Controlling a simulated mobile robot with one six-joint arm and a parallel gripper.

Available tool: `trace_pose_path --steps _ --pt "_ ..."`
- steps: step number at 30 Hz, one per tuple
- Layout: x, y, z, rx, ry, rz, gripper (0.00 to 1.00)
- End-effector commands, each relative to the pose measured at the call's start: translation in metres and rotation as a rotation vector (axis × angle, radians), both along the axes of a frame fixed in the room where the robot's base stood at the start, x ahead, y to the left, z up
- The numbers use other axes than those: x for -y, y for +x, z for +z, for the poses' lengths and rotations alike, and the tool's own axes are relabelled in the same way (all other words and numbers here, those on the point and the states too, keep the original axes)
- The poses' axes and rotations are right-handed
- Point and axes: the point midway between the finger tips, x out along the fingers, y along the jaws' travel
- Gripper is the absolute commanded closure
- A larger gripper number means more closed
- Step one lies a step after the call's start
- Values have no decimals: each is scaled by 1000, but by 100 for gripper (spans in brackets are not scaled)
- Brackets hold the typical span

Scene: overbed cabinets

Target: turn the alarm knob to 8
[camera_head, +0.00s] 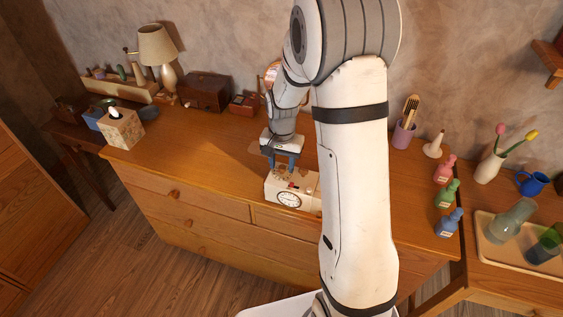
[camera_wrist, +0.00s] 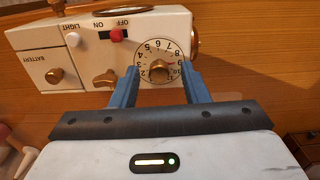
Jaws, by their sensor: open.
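The cream alarm clock box (camera_head: 305,186) stands on the wooden dresser near its front edge, partly hidden by my arm. In the wrist view the box (camera_wrist: 85,27) shows a round white dial with numbers and a brass alarm knob (camera_wrist: 159,71) at its centre. My gripper (camera_wrist: 160,78) is open, its two blue fingers on either side of the dial's near part. I cannot tell whether they touch the knob. In the head view my gripper (camera_head: 285,166) points down over the top of the clock box.
The clock top also has a red ON/OFF switch (camera_wrist: 117,35), a white light button (camera_wrist: 73,40), and a brass battery knob (camera_wrist: 54,76). A tissue box (camera_head: 121,129) stands at the dresser's left end. Several coloured bottles (camera_head: 446,194) stand to the right of my arm.

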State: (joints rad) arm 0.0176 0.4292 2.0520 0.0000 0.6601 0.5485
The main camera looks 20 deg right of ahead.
Motion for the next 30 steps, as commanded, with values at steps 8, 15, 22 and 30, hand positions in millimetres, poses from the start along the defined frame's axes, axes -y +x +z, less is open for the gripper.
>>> trace_pose_path --steps 8,15,22,30 --pt "0 0 0 0 0 -1 78" --pt "0 0 0 0 0 -1 98" --pt "1 0 -1 1 0 34 100" --pt "1 0 -2 2 0 306 100"
